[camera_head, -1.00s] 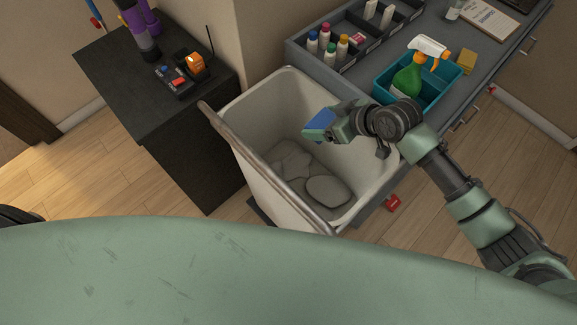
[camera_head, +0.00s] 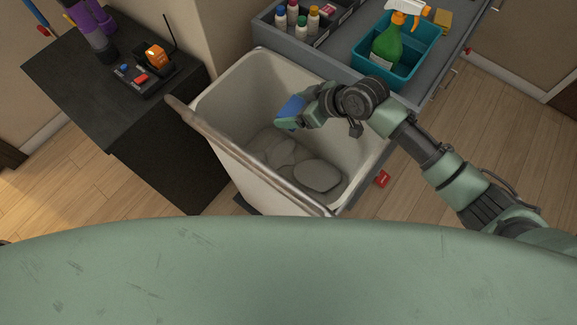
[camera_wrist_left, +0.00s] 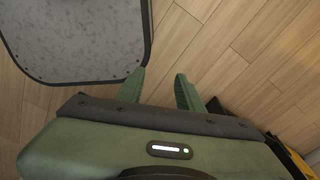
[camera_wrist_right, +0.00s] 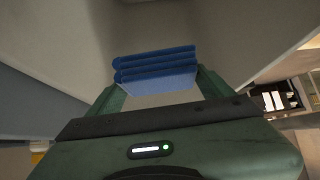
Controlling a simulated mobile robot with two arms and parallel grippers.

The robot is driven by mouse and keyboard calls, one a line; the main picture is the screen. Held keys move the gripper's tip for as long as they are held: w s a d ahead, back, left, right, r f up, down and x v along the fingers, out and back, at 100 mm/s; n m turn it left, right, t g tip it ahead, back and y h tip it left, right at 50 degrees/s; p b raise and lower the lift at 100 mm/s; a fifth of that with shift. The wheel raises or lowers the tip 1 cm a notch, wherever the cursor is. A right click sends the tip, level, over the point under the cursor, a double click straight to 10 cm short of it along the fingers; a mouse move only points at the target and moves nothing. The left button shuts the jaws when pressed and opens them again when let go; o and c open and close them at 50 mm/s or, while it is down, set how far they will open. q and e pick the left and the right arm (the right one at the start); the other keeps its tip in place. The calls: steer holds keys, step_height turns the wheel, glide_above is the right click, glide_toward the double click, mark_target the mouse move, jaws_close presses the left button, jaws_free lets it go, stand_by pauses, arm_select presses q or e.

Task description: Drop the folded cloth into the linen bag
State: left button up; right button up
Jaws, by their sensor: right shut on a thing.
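The folded cloth (camera_head: 290,112) is blue and is held in my right gripper (camera_head: 299,119), over the open mouth of the linen bag (camera_head: 262,82). In the right wrist view the cloth (camera_wrist_right: 155,68) shows as a layered blue stack between the two fingers of my right gripper (camera_wrist_right: 160,88). The linen bag is a large off-white bin with a rail along its near edge. Pale rounded bundles lie on its bottom. My left gripper (camera_wrist_left: 160,88) shows only in the left wrist view; its fingers are apart with nothing between them, above the wooden floor.
A dark cabinet (camera_head: 170,150) with a radio-like device (camera_head: 150,67) stands left of the bag. Behind and right is a grey cart top with a teal caddy (camera_head: 414,72), a green spray bottle (camera_head: 387,46) and small bottles. A red item (camera_head: 383,179) lies right of the bag.

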steer(key=o, duration=1)
steer(key=shift+r, duration=0.1)
steer(key=shift+o, duration=1.4)
steer(key=shift+s+d+r, duration=0.15)
steer(key=shift+d+r, duration=0.15)
steer(key=shift+d, duration=0.1)
arm_select(q)
steer(key=shift+d+f+b, duration=0.45)
steer(key=shift+f+b, duration=0.3)
steer(key=shift+b, duration=0.1)
arm_select(e)
steer(key=v, duration=0.6)
steer(key=shift+s+d+r, duration=0.15)
steer(key=shift+r, duration=0.15)
arm_select(q)
steer(key=shift+s, duration=0.1)
